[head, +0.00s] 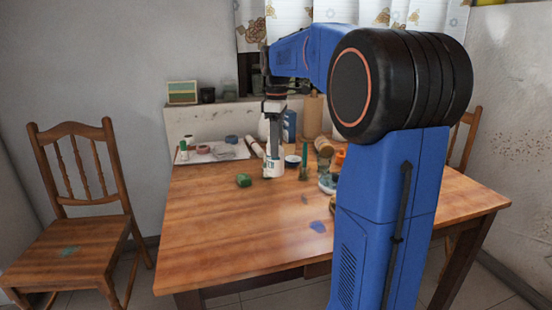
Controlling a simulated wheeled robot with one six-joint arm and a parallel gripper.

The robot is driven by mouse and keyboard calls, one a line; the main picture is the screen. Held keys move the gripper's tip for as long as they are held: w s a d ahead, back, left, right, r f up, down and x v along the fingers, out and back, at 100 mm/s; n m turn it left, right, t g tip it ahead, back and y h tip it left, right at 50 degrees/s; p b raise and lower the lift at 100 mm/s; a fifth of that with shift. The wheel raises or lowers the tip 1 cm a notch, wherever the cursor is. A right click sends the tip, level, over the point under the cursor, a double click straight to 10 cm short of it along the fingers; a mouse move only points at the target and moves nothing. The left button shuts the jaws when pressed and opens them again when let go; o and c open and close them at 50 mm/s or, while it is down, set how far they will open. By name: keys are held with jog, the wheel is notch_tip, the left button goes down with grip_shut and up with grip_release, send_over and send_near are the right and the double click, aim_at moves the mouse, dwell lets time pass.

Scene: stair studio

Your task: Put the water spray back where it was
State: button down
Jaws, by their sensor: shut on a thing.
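My gripper (273,142) points straight down over the back middle of the wooden table (225,225). It is shut on a white bottle with a dark label (272,167), which I take to be the water spray. The bottle is upright, with its base at or just above the tabletop; I cannot tell which. Its top is hidden by my gripper.
A green object (243,180) lies left of the bottle. A small bowl (292,161) and a thin green upright item (306,155) stand to its right. A white tray (228,153) holds small items at the back left. The front left tabletop is clear.

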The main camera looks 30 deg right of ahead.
jog(key=shift+f, duration=2.1)
jog(key=shift+f, duration=0.15)
jog(key=c, duration=1)
grip_release()
notch_tip(320, 180, up, 12)
jog(key=shift+d+r, duration=0.1)
jog(key=shift+r, duration=0.05)
